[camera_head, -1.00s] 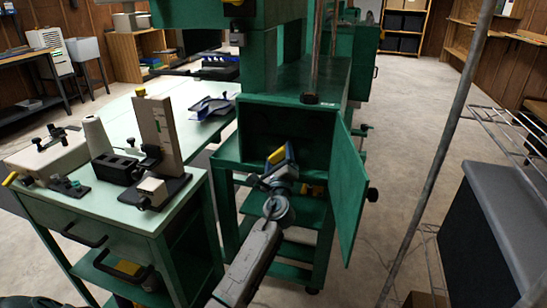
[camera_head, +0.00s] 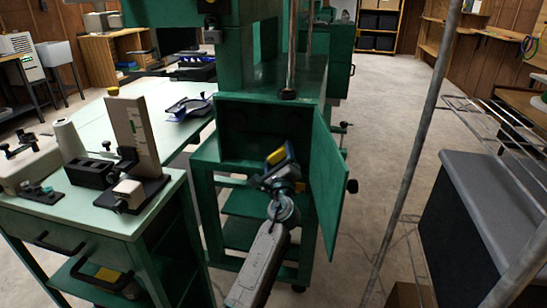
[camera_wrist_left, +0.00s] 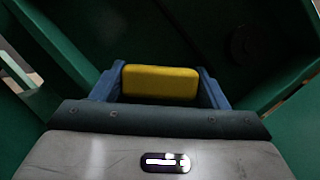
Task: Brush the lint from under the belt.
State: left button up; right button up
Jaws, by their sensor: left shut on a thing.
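My left gripper (camera_head: 275,162) reaches in from the bottom of the head view and is at the open front of a green machine's compartment (camera_head: 240,120). It is shut on a yellow block (camera_head: 276,156), which may be the brush; no bristles show. In the left wrist view the yellow block (camera_wrist_left: 160,82) sits between the blue fingers. The compartment's inside is dark, with a faint round dark part (camera_wrist_left: 246,43) beyond the block at right. I cannot make out the belt or any lint. My right gripper is not in view.
The compartment's green door (camera_head: 328,180) stands open just right of my gripper. A pale green bench (camera_head: 105,205) with a holder block and an upright plate is at left. A metal post (camera_head: 420,130) and wire rack stand at right. Floor is free between door and post.

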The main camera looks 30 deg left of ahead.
aim_at(253, 143)
pick_arm(q)
jog(key=shift+w+d+b, duration=0.2)
jog(key=shift+d, duration=0.6)
jog(key=shift+w+d+b, duration=0.2)
jog(key=shift+d, duration=0.55)
jog(key=shift+a+r, duration=0.1)
jog(key=shift+r, duration=0.05)
jog(key=shift+s+a+p, duration=0.15)
jog(key=shift+a+p, duration=0.2)
jog(key=shift+a, duration=0.15)
jog(key=shift+s+a+p, duration=0.15)
jog(key=shift+a+p, duration=0.05)
jog(key=shift+a, duration=0.4)
jog(key=shift+s+a+p, duration=0.15)
jog(key=shift+a, duration=0.45)
jog(key=shift+s+a+p, duration=0.2)
jog(key=shift+a+p, duration=0.15)
jog(key=shift+a, duration=0.6)
jog(key=shift+s+a, duration=0.2)
jog(key=shift+a, duration=0.5)
jog(key=shift+s+a+p, duration=0.2)
jog(key=shift+a+p, duration=0.05)
jog(key=shift+a, duration=0.65)
jog(key=shift+s+a+p, duration=0.15)
jog(key=shift+a+p, duration=0.05)
jog(key=shift+a, duration=0.7)
